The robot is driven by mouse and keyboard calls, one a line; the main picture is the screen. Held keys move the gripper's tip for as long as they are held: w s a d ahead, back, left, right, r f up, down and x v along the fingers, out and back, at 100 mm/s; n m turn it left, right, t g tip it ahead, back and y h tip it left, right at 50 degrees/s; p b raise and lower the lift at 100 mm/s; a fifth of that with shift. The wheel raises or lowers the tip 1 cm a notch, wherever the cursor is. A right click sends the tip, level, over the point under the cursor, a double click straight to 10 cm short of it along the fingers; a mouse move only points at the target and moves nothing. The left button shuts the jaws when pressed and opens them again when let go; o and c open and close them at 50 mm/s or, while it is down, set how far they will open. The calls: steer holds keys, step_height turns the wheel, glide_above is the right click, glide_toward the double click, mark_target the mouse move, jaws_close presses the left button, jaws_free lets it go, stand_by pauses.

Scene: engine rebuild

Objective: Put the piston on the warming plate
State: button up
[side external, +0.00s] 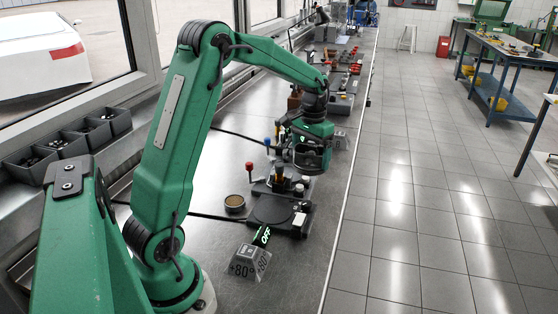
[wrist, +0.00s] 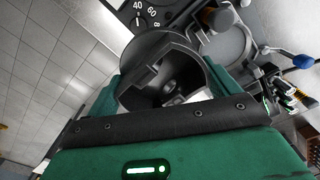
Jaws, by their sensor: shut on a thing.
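The piston (wrist: 150,62), a dark grey hollow cup with its open side toward the camera, sits between the green jaws of my gripper (wrist: 165,85) in the wrist view. In the side view my gripper (side external: 311,156) hangs above the bench, behind and to the right of the warming plate. The warming plate (side external: 271,209) is a dark round disc on a dark base. Its top looks empty, and a green OFF display (side external: 263,237) is at its front.
A small round tin (side external: 235,203) stands left of the plate, and a +80° sign (side external: 248,261) stands in front. Several upright tools with coloured tops (side external: 279,175) stand just behind the plate. A numbered dial (wrist: 146,15) shows in the wrist view. The bench's right edge drops to the floor.

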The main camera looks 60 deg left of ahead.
steer(key=s+d, duration=1.2)
steer(key=shift+s, duration=0.25)
steer(key=shift+a, duration=0.1)
glide_above(272, 210)
step_height(272, 210, down, 7)
steer(key=shift+r, duration=0.1)
steer(key=shift+f, duration=2.1)
steer(key=shift+f, duration=0.1)
steer(key=o, duration=1.1)
